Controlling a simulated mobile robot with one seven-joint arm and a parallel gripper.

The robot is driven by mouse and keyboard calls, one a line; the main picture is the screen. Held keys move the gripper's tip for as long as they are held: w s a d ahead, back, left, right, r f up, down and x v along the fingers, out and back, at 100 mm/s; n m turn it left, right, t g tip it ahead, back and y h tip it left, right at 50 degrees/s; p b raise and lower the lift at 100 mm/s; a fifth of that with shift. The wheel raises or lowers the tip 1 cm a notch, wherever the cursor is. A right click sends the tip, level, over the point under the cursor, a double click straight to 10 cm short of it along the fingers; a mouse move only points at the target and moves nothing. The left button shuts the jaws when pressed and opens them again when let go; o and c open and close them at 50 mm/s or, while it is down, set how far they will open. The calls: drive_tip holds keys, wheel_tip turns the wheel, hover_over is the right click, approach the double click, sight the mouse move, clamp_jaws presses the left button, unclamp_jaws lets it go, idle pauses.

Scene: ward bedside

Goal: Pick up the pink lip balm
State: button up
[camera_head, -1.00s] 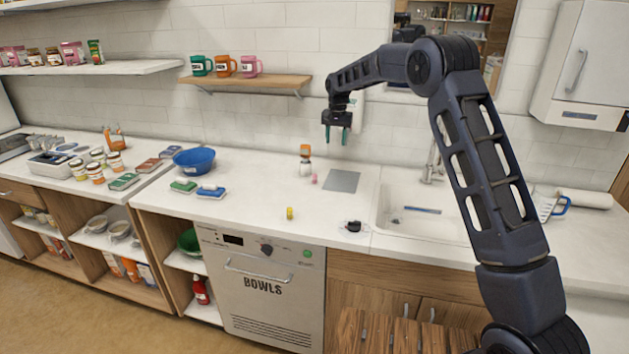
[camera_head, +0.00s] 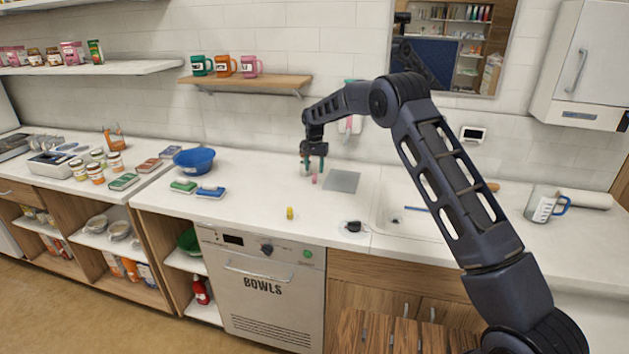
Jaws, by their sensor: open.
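The pink lip balm (camera_head: 314,179) is a small pink upright piece on the white counter, left of the grey square plate. The lip balm shows below and between the fingertips. I cannot tell whether the fingers are level with it in depth. Nothing is seen held. The gripper mostly hides a white bottle with an orange cap behind it.
The grey plate (camera_head: 342,181) lies to the right, before the sink (camera_head: 385,210). A yellow cylinder (camera_head: 290,213) and a black item (camera_head: 353,226) lie nearer the front edge. The counter between is clear.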

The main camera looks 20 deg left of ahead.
sight(315, 174)
drive_tip(key=shift+d+f, duration=0.1)
drive_tip(key=shift+f, duration=2.5)
clamp_jaws()
drive_tip(key=shift+r, duration=0.1)
